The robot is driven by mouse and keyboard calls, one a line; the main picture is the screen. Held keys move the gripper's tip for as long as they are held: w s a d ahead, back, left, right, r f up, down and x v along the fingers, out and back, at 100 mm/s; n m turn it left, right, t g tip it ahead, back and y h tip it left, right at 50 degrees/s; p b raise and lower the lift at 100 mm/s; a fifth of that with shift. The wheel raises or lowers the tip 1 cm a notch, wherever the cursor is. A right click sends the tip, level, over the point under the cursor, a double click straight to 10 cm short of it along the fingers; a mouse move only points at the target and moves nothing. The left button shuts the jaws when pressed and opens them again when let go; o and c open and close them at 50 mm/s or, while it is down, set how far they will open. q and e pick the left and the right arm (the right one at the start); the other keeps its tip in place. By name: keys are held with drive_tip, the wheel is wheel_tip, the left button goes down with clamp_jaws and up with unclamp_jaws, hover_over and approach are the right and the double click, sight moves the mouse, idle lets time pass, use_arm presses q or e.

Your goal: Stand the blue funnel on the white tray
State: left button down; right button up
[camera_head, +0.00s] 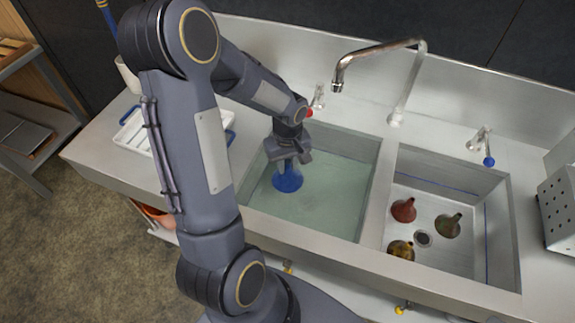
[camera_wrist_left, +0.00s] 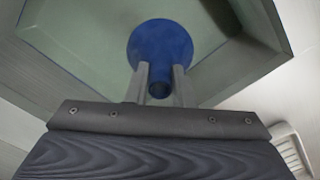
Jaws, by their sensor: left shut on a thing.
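The blue funnel (camera_head: 288,179) is in the left sink basin, its wide end downward, at or just above the water; I cannot tell which. My left gripper (camera_head: 290,164) is shut on its narrow spout from above. In the left wrist view the blue funnel (camera_wrist_left: 160,48) shows its round cone, with the spout between the two fingers of my left gripper (camera_wrist_left: 160,84). The white tray (camera_head: 133,132) lies on the counter left of the basin, with blue handles. My left arm hides much of the tray. My right gripper is not in view.
A curved faucet (camera_head: 385,48) stands behind the basins. A raised divider (camera_head: 378,190) separates them. A perforated metal box (camera_head: 560,208) stands at the far right.

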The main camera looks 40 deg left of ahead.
use_arm(q)
wheel_tip(320, 180, up, 8)
drive_tip(key=p, duration=0.4)
drive_tip(key=shift+r+p, duration=0.2)
drive_tip(key=shift+p, duration=0.2)
drive_tip(key=shift+r, duration=0.5)
drive_tip(key=shift+a, duration=0.1)
